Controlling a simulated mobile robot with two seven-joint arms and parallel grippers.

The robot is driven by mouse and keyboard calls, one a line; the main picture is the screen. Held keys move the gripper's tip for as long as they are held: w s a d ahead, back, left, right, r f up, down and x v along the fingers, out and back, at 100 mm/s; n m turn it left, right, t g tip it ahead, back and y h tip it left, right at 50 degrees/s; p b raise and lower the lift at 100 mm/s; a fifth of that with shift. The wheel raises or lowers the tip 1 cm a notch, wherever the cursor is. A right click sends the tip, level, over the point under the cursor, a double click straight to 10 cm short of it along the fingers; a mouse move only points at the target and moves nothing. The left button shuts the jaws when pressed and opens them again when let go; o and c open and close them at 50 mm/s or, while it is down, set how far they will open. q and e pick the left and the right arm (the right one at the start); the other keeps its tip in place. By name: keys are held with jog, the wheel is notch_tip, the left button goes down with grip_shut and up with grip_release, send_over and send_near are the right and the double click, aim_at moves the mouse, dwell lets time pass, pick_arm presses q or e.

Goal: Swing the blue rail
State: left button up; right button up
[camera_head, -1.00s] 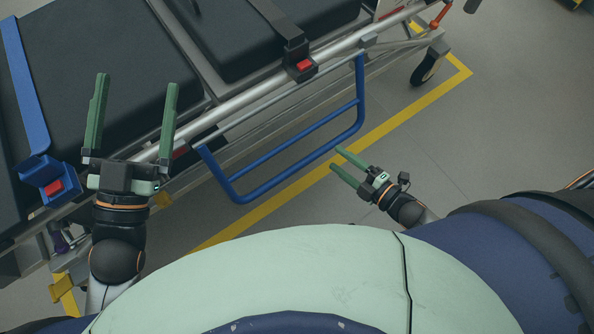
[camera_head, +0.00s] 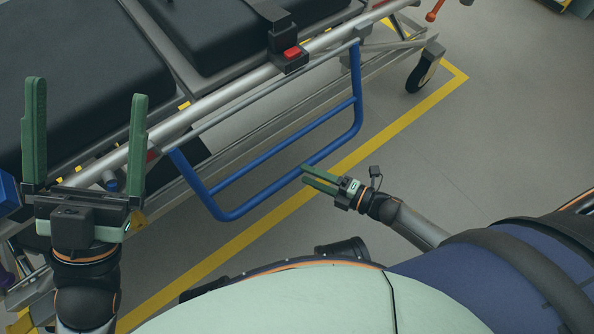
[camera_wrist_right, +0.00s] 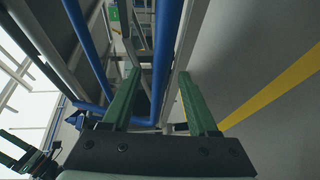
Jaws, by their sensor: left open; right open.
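The blue rail (camera_head: 282,172) is a tubular frame hanging down from the stretcher's silver side bar in the head view. Its lower bar is low and near my body. My right gripper (camera_head: 304,174) is open, with its green fingertips close to the lower bar; I cannot tell whether they touch. In the right wrist view the rail's blue tubes (camera_wrist_right: 163,60) run beyond and between the open fingers (camera_wrist_right: 155,100). Nothing is held. My left gripper (camera_head: 84,125) is open and empty, above the stretcher's side at the left, away from the rail.
The stretcher (camera_head: 100,90) with black pads fills the upper left. A red-buttoned buckle (camera_head: 291,54) sits on its side bar. A caster wheel (camera_head: 424,74) stands at the right end. A yellow floor line (camera_head: 400,122) runs beside it; grey floor to the right is clear.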

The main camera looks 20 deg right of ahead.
aim_at(297, 171)
jog(key=shift+b+x, duration=0.45)
jog(key=shift+x, duration=1.75)
grip_shut()
